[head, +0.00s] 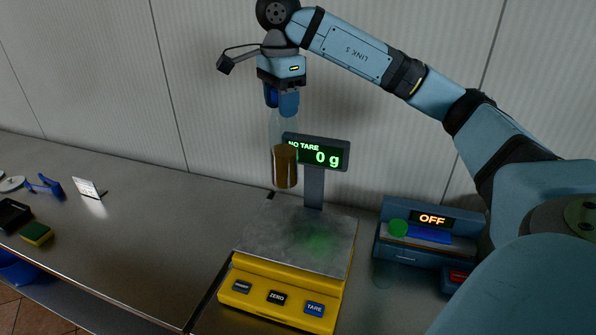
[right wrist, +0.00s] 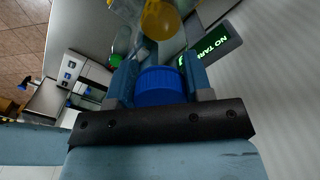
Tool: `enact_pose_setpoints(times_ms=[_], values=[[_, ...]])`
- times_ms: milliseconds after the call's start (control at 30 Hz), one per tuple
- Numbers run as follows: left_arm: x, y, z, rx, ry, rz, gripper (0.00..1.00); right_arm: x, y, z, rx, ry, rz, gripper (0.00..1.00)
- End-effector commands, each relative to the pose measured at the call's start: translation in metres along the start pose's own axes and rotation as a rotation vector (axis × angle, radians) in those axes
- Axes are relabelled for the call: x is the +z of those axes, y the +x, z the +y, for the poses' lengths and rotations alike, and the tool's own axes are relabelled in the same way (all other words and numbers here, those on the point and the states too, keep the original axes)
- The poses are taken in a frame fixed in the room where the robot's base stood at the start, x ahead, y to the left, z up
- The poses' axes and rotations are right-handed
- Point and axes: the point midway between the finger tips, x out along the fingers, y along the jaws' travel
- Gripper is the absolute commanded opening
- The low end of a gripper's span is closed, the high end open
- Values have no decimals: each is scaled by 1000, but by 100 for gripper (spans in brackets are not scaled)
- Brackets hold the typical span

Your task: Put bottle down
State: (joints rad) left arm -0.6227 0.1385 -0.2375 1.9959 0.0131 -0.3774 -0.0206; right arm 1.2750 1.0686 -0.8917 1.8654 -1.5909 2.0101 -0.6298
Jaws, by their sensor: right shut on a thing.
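A clear bottle (head: 285,168) with a brown band or brown contents hangs upright below my right gripper (head: 283,100). My right gripper is shut on its blue cap, and the cap (right wrist: 160,86) fills the space between the fingers in the right wrist view. The bottle is in the air above the back left part of the yellow scale (head: 285,300), apart from its grey metal plate (head: 300,240). The scale's display (head: 317,152) stands just behind and right of the bottle and reads "NO TARE" and "0 g". My left gripper is not in view.
A blue device (head: 425,235) with an "OFF" display stands right of the scale. A sponge (head: 37,233), a black tray (head: 12,215), a small white card (head: 89,188) and a blue tool (head: 46,186) lie at the left. The counter between them and the scale is clear.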

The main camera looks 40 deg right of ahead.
Motion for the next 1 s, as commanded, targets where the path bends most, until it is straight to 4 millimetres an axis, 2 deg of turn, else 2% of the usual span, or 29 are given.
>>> enact_pose_setpoints(times_ms=[33, 333, 600, 867, 1000], values=[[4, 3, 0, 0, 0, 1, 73, 1, 15, 0, 4, -2, 0, 0], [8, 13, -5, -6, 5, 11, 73, 1, 75, 1, 5, -1, -1, 0], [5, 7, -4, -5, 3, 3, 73, 0, 133, 2, 3, 0, 1, 0], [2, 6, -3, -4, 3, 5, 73, 0, 155, 1, 1, -1, 1, 0], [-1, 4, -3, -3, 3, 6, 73, 0, 173, 1, 4, 0, 1, 0]])
